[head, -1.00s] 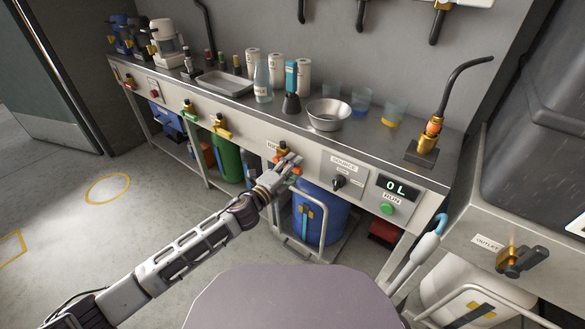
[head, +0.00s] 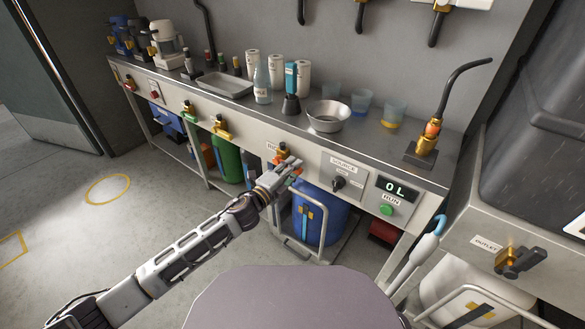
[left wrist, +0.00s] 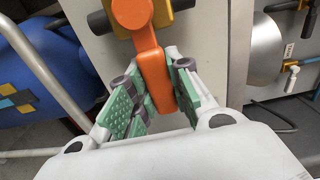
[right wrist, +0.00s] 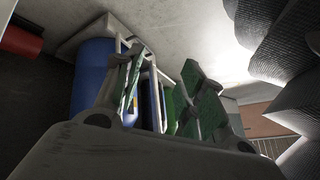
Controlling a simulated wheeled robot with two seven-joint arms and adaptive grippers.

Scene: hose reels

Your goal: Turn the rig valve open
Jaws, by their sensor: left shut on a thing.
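In the head view my left gripper (head: 289,168) is at a brass valve with an orange handle (head: 282,151) on the bench's front panel. Its label is mostly hidden, so I cannot read whether it is the rig valve. In the left wrist view the orange lever (left wrist: 152,70) runs from a round hub towards me. The green-padded fingers of my left gripper (left wrist: 160,85) are shut on it, one on each side. My right gripper (right wrist: 160,80) shows only in the right wrist view, with its fingers apart and nothing between them.
Right of the valve are a source knob (head: 338,184), a display reading 0 L (head: 396,187) and a green run button (head: 387,209). A blue drum (head: 325,222) stands below. A steel bowl (head: 328,116) and bottles stand on the bench. An outlet valve (head: 518,261) is at right.

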